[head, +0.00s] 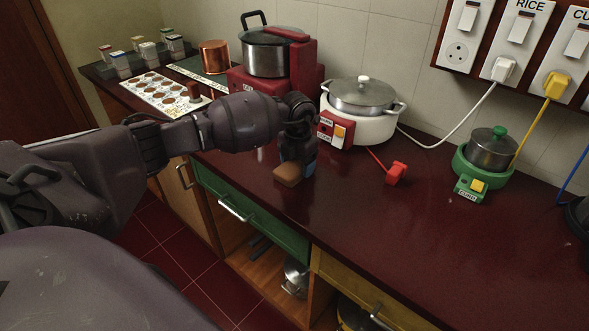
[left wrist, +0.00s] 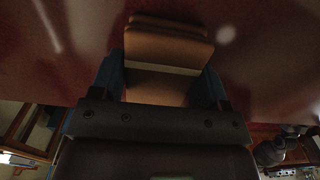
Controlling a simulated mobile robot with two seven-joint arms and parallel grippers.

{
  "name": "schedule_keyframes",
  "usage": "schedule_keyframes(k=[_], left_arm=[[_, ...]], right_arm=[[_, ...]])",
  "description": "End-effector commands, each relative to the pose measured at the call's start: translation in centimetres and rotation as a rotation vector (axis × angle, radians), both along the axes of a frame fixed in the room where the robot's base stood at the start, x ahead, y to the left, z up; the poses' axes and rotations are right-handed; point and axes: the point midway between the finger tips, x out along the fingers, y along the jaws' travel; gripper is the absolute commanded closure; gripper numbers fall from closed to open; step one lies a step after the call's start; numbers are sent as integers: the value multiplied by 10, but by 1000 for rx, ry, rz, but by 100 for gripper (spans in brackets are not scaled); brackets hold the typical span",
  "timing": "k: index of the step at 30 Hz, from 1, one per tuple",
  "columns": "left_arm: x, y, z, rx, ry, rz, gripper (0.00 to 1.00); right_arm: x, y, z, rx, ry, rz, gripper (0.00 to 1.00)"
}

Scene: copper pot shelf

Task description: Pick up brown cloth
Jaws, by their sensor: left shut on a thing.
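The brown cloth (head: 288,174) is a small folded tan-brown block shape at the front part of the dark red counter. My left gripper (head: 297,166) points down over it and is shut on it. In the left wrist view the folded cloth (left wrist: 168,48) shows between the two blue fingers of the gripper (left wrist: 165,80). It looks very close to the counter; I cannot tell whether it touches. My right gripper is not in view.
A white cooker (head: 363,108) stands behind the gripper, with a red plug (head: 396,173) to its right. A red cooker (head: 268,55) stands at the back left. A green cooker (head: 484,160) is at the right. The front middle counter (head: 400,235) is clear.

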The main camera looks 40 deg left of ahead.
Motion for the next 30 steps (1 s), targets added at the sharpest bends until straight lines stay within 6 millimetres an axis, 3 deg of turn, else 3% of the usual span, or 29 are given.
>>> schedule_keyframes(k=[7,11,30], left_arm=[[0,0,3,0,-1,0,55],[1,0,16,1,-4,-1,55],[1,0,163,1,-3,0,55]], right_arm=[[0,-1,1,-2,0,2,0],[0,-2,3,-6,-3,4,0],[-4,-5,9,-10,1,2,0]])
